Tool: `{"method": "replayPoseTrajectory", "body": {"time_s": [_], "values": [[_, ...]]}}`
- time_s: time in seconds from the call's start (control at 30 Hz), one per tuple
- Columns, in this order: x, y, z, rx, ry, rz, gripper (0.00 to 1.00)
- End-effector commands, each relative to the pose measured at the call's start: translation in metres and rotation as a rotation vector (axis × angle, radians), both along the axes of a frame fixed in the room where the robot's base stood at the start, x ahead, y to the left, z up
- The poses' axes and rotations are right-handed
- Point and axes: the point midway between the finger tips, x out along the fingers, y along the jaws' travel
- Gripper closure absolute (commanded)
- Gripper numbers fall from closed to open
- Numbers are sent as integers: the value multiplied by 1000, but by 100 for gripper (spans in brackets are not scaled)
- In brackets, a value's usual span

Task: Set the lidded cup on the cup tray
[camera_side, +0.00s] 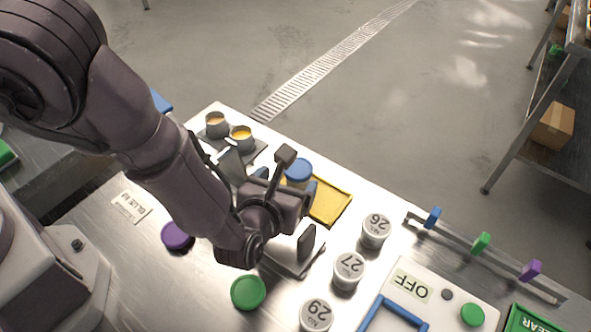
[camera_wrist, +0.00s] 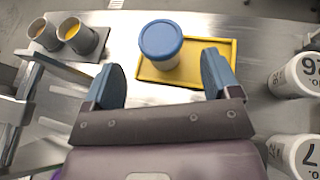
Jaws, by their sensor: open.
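A cup with a blue lid (camera_wrist: 160,40) stands upright on the yellow tray (camera_wrist: 213,48), towards its left side in the wrist view. In the side view the blue lid (camera_side: 298,169) shows just behind my gripper, with the yellow tray (camera_side: 333,204) to its right. My gripper (camera_wrist: 160,82) is open, with one blue fingertip on the near left and one on the near right of the cup. The fingers are apart from the cup and nothing is between them. In the side view my gripper (camera_side: 287,186) hides part of the cup and tray.
Two open cups with yellow contents (camera_side: 241,137) stand on a grey tray at the back left. White numbered containers (camera_side: 349,268) stand at right. A purple lid (camera_side: 177,236) and a green lid (camera_side: 248,292) lie on the table. A rail with coloured tabs (camera_side: 481,243) is at far right.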

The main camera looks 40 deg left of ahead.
Motion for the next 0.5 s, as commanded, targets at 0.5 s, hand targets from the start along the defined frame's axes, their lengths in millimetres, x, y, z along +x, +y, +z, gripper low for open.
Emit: {"method": "replayPoseTrajectory", "body": {"time_s": [0.5], "values": [[-41,-12,18,0,0,0,18]]}}
